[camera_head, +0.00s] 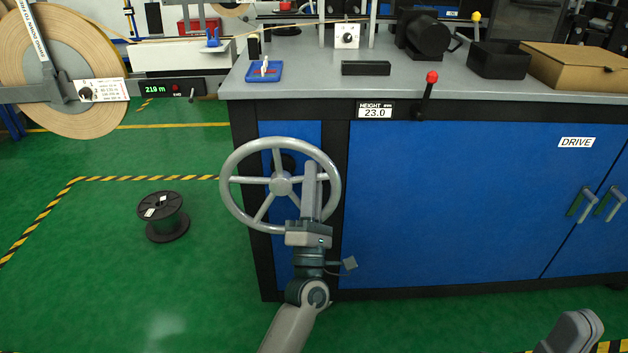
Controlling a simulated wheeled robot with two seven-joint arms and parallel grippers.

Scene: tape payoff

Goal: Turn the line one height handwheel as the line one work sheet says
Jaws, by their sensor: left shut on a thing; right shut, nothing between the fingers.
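The grey spoked handwheel (231,187) stands upright at the left end of the blue cabinet front. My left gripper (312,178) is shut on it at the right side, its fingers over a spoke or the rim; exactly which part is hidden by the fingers. A plate marked HEIGHT mm (375,110) on the bench edge above right of the wheel reads 23.0. My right gripper (575,325) shows only partly at the bottom right edge, shut, empty and far from the wheel. I cannot make out a line one work sheet.
A red-knobbed lever (428,92) stands up at the bench's front edge. A black spool (163,216) stands on the green floor left of the wheel. A large tape reel (50,50) and a display (170,88) are at upper left. Cabinet door handles (594,203) are at right.

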